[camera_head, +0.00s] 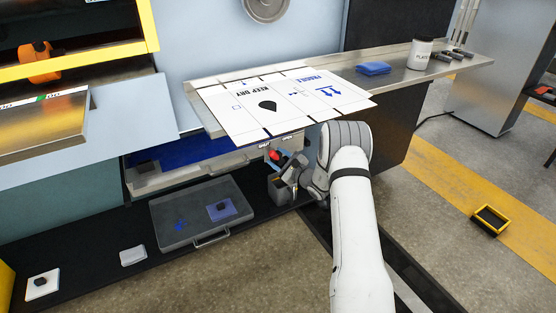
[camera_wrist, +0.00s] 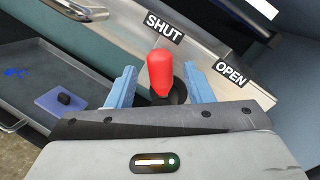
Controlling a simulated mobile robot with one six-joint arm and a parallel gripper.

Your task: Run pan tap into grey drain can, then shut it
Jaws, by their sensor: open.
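The pan tap has a red handle (camera_wrist: 161,72) that stands between the fingers of my gripper (camera_wrist: 160,92) in the wrist view. The fingers are open, one on each side, with a gap to the handle. The label SHUT (camera_wrist: 165,26) is beyond the handle, and the label OPEN (camera_wrist: 230,73) is to its right. In the head view the red handle (camera_head: 274,155) shows beside my gripper (camera_head: 290,172), under the pan's front. The grey drain can (camera_head: 281,190) stands below the tap, partly hidden by my gripper. Its inside cannot be made out.
A grey tray (camera_head: 180,222) with a blue pad lies to the left on the dark plinth. White cardboard sheets (camera_head: 290,97) lie on the steel shelf (camera_head: 400,62) above my gripper and overhang its edge. A yellow-rimmed bin (camera_head: 490,220) is on the floor at right.

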